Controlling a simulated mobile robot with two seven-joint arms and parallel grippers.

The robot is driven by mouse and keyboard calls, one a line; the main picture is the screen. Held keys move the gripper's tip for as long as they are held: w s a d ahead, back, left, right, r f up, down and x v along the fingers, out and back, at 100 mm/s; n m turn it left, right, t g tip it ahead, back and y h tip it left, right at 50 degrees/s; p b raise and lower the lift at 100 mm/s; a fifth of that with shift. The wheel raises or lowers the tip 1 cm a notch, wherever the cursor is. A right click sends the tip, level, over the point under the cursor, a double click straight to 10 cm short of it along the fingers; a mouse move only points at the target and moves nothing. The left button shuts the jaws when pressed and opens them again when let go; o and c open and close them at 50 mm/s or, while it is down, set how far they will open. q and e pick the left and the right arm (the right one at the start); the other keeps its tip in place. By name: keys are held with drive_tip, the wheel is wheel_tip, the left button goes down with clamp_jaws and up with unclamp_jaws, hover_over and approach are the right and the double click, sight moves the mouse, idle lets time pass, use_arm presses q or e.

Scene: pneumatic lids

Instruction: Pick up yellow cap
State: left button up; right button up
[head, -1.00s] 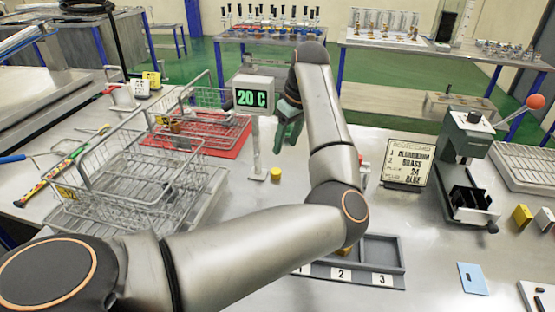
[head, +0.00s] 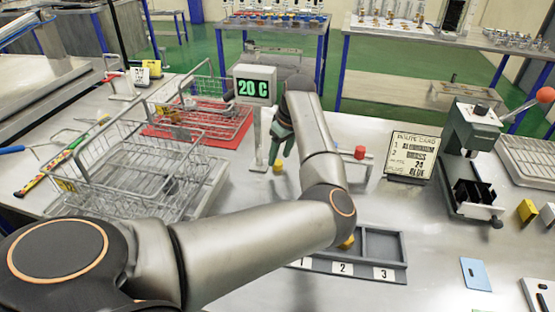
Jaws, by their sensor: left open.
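The small yellow cap (head: 278,166) stands on the metal table just right of the foot of the "20 C" display post, in the head view. My left gripper (head: 281,158), with green fingers, points down over it. It is open, with its fingertips close to the cap's top; whether they touch it I cannot tell. My left arm runs across the middle of the view. My right gripper is not in view.
The display (head: 254,86) stands close left of the gripper. Wire baskets (head: 135,180) are further left. A red cap (head: 360,152), a route card (head: 411,156) and a press (head: 470,135) are right. A numbered tray (head: 385,262) lies in front, partly behind my arm.

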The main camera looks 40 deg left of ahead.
use_arm(q)
drive_tip(key=shift+x, duration=1.15)
clamp_jaws()
